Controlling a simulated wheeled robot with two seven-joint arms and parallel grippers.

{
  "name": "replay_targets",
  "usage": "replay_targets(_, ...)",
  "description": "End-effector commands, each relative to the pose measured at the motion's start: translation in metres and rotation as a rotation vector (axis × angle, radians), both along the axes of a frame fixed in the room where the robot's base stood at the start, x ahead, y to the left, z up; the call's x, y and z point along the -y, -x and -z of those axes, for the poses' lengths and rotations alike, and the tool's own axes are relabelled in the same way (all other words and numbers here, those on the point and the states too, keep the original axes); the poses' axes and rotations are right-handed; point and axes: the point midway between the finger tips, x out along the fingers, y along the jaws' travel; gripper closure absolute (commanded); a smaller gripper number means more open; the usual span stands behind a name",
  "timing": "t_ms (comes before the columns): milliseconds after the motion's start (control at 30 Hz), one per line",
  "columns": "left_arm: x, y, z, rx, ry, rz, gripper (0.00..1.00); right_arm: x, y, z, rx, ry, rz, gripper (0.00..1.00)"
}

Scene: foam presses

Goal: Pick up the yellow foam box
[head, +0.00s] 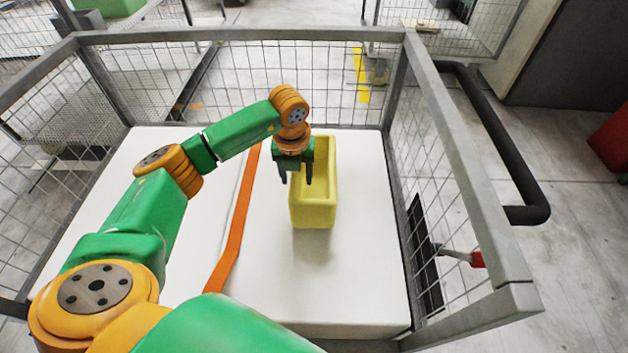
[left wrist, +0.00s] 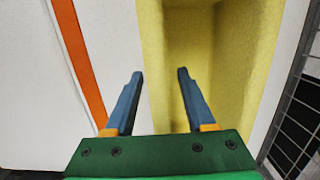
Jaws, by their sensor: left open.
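The yellow foam box (head: 315,214) stands on a white block inside a wire-mesh cart in the head view. It is long, with an open hollow top. My left gripper (head: 296,180) is over the box's left long wall, pointing down. In the left wrist view the yellow foam box (left wrist: 163,60) fills the right middle. There the open left gripper (left wrist: 155,75) has one finger over the white surface left of the box's wall and the other over its hollow. The fingers look apart from the wall, but their height over it is hard to tell. My right gripper is not in view.
The white block (head: 350,280) has an orange strap (head: 236,230) running along it left of the box. The cart's mesh walls (head: 440,170) and grey rails rise around it. A black handle (head: 500,150) is at the right. White surface is free in front of the box.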

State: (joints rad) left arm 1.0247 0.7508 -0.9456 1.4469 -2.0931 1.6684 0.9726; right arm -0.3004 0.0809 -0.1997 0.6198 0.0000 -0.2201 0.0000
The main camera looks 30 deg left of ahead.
Motion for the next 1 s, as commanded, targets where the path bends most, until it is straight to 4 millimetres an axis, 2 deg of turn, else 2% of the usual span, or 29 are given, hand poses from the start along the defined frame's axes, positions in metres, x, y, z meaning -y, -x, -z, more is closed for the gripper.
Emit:
replay_targets(600, -0.0001, 0.0001, 0.0047, 0.0, 0.0, 0.0, 0.45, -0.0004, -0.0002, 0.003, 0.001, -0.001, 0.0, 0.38)
replay_targets(633, -0.0001, 0.0001, 0.0047, 0.0, 0.0, 0.0, 0.48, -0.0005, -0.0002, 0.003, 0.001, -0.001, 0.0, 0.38)
replay_targets(800, -0.0001, 0.0001, 0.0046, 0.0, 0.0, 0.0, 0.94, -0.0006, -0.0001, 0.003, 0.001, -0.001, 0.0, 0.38)
replay_targets(833, -0.0001, 0.0001, 0.0046, 0.0, 0.0, 0.0, 1.0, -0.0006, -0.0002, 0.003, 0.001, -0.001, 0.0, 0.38)
replay_targets(1000, -0.0001, 0.0, 0.0046, 0.0, 0.0, 0.0, 1.0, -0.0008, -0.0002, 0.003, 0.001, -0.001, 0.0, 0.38)
